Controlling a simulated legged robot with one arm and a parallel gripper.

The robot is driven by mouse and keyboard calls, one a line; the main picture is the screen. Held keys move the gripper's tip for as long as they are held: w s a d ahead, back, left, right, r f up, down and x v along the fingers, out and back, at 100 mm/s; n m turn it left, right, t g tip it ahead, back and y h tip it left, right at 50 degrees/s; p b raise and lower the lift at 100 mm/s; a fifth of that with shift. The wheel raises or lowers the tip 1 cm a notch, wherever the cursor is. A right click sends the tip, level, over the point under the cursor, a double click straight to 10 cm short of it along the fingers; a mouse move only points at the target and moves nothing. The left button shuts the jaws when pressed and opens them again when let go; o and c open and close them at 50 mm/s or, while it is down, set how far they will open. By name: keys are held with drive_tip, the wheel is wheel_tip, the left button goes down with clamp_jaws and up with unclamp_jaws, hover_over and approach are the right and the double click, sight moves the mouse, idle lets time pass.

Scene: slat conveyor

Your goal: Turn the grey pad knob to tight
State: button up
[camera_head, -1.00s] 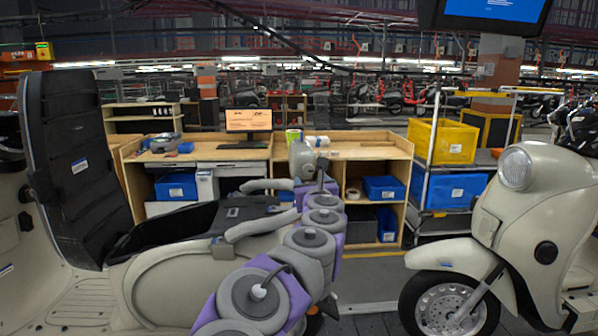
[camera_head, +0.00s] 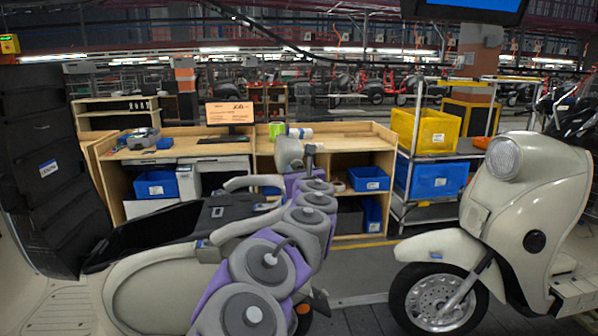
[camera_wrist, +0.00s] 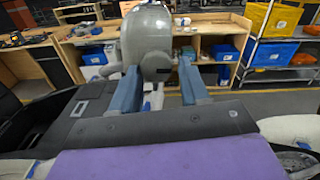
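A grey rounded housing (camera_wrist: 147,30) stands upright just beyond my gripper in the wrist view. A dark grey round part (camera_wrist: 157,67) sits low on its face; it looks like the knob, but I cannot read its setting. The housing also shows behind my arm in the head view (camera_head: 289,152). My gripper (camera_wrist: 158,84) is open, with its two blue fingers apart, one on each side of the round part. I see nothing held between them, and I cannot tell whether they touch it. In the head view my arm hides the fingers.
A cream scooter with a black seat (camera_head: 142,238) and cream grab rails (camera_head: 247,226) lies left of and beneath my arm. Another cream scooter (camera_head: 537,200) stands at right. Behind are a wooden workbench (camera_head: 345,140) and a rack with a yellow crate (camera_head: 427,131). Open floor lies between.

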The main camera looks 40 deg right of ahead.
drive_tip(key=shift+a+r, duration=0.1)
drive_tip(key=shift+a, duration=0.3)
drive_tip(key=c, duration=0.6)
drive_tip(key=shift+c, duration=0.2)
